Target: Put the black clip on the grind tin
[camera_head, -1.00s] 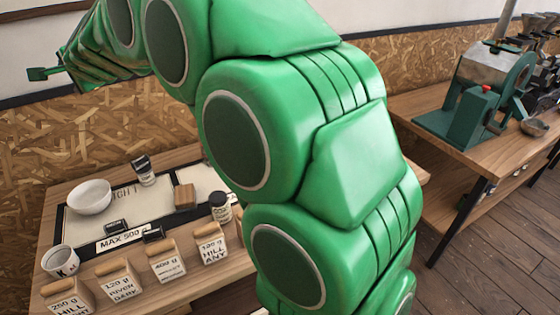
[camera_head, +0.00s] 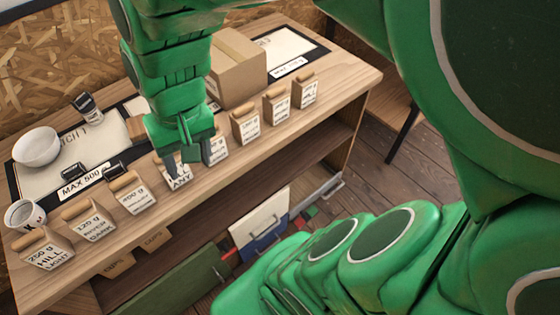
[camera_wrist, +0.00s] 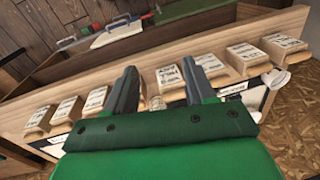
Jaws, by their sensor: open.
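Two small black pieces, one (camera_head: 73,171) at the left and one (camera_head: 115,168) at the right, lie near the MAX 500 sign; I cannot tell which is the black clip. A tin with a black lid and pale label (camera_head: 87,105) stands at the back of the pale mat; its label is too small to read, so I cannot tell whether it is the grind tin. My gripper (camera_head: 181,157) points down over the bench behind the bag row, right of the black pieces. In the wrist view its fingers (camera_wrist: 160,73) are apart. A small round jar (camera_wrist: 155,102) shows between them, partly hidden.
A white bowl (camera_head: 37,147) and a cup (camera_head: 25,215) stand at left. Labelled bags (camera_head: 88,220) line the bench's front edge. A wooden block (camera_head: 137,127) sits beside my gripper. A cardboard box (camera_head: 236,68) stands behind, with a second mat (camera_head: 285,48) at right.

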